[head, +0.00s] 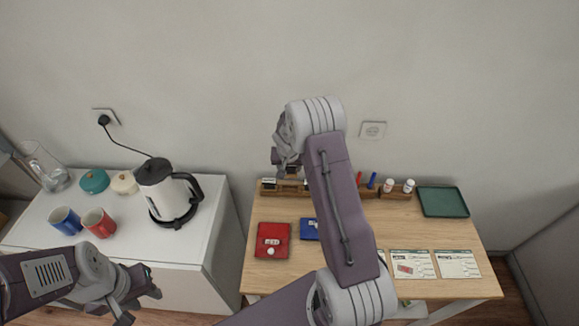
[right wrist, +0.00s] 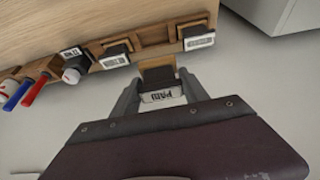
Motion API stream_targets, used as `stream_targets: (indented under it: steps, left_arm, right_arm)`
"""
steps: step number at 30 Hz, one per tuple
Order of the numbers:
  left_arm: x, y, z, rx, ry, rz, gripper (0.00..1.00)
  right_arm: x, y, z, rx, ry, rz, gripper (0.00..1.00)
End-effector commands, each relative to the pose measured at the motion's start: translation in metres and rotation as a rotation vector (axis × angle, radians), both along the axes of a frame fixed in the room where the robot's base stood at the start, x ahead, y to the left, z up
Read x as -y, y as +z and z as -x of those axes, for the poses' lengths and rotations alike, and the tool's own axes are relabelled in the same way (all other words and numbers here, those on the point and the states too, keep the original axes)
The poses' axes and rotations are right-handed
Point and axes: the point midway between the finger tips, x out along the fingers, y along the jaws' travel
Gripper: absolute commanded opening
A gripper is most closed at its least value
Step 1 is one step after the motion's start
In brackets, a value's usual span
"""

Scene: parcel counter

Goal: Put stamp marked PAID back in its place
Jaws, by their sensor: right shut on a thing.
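The stamp marked PAID (right wrist: 162,96) is between the fingers of my right gripper (right wrist: 158,92), its label facing the right wrist camera with the letters upside down. My right gripper (head: 284,165) is at the wooden rack (head: 292,192) on the back of the desk; my arm hides part of the rack. In the right wrist view the rack (right wrist: 148,40) shows a vacant place between two other stamps (right wrist: 198,39) (right wrist: 115,58). The held stamp is close to that place; contact cannot be told. My left gripper (head: 142,298) looks open and empty, in front of the white cabinet.
Bottles (head: 389,185) and red and blue markers (head: 371,180) stand in the rack's right part. A red pad (head: 272,240), a blue pad (head: 309,229), forms (head: 457,264) and a green tray (head: 443,203) lie on the desk. A kettle (head: 168,192) and mugs (head: 98,222) stand on the cabinet.

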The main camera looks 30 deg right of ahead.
Motion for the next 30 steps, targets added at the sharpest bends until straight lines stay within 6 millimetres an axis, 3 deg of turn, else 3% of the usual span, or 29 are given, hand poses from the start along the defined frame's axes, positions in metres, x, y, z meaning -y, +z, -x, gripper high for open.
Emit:
stream_targets:
  steps: [17,30]
  left_arm:
    - [0.000,-0.028,0.000,0.000,0.000,0.000,0.36]
    - [0.000,-0.032,0.000,0.000,0.000,0.000,0.36]
  right_arm:
    - [0.000,-0.037,0.000,0.000,0.000,0.000,0.00]
    - [0.000,-0.036,0.001,0.000,-0.002,-0.001,0.00]
